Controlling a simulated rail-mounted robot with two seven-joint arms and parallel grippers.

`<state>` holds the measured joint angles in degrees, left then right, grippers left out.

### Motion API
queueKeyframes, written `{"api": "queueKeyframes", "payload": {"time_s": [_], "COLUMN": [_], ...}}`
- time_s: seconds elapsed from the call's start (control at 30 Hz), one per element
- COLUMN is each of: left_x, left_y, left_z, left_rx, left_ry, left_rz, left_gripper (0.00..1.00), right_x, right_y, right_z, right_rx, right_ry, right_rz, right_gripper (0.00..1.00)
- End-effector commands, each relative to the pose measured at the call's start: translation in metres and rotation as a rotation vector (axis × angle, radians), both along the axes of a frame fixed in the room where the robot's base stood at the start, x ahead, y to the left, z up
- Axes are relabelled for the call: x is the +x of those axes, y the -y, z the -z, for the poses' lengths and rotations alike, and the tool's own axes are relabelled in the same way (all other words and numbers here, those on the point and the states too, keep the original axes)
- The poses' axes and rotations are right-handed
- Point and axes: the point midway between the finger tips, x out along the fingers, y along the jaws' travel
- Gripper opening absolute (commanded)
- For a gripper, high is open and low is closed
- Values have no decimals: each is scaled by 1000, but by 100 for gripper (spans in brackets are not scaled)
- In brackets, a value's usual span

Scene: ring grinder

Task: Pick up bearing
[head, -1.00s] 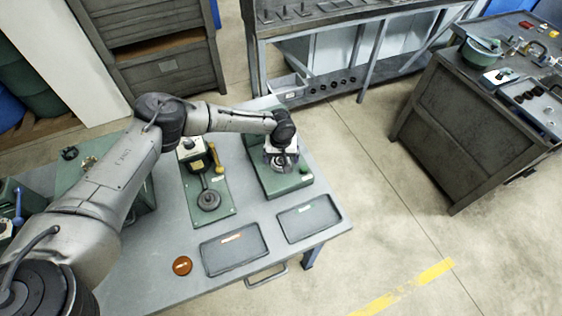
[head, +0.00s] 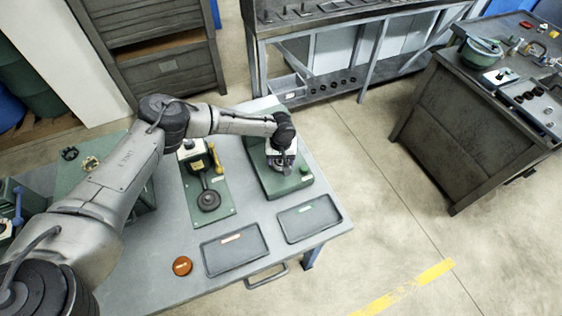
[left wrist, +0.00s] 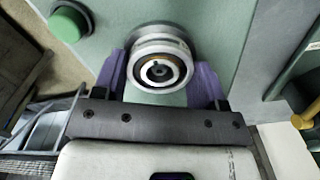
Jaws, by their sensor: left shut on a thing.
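The bearing (left wrist: 160,62) is a shiny silver ring with a dark center, on the green machine (head: 270,188). In the left wrist view it sits between the two purple fingers of my left gripper (left wrist: 160,82), which is shut on it. In the head view my left gripper (head: 282,165) is at the middle of the green machine, and the bearing is mostly hidden there by the gripper. I cannot tell whether the bearing is lifted off its seat. My right gripper is in neither view.
A green button (head: 305,169) is on the machine's right side. Two grey trays (head: 236,262) (head: 309,237) lie at the table's front edge. A second green device with a yellow handle (head: 215,158) stands left of the machine. An orange-brown disc (head: 182,266) lies near the front.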

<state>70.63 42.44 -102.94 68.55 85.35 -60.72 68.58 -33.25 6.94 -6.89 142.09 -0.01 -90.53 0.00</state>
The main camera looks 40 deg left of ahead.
Motion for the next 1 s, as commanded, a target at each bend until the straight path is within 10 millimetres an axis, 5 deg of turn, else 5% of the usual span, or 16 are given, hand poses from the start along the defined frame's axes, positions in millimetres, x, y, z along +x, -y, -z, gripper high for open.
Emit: {"api": "queueKeyframes", "payload": {"time_s": [0.37, 0.67, 1.0], "left_x": [0, 0, 6], "left_y": [0, -1, 68], "left_z": [-4, -41, -80], "left_rx": [-1, -2, -4], "left_ry": [1, 3, 2], "left_rz": [-1, 0, 4], "left_gripper": [30, 30, 30], "right_x": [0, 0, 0], "right_y": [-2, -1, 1], "right_z": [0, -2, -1], "right_rx": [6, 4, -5], "right_ry": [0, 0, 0], "right_rz": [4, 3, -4], "right_gripper": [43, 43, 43]}}
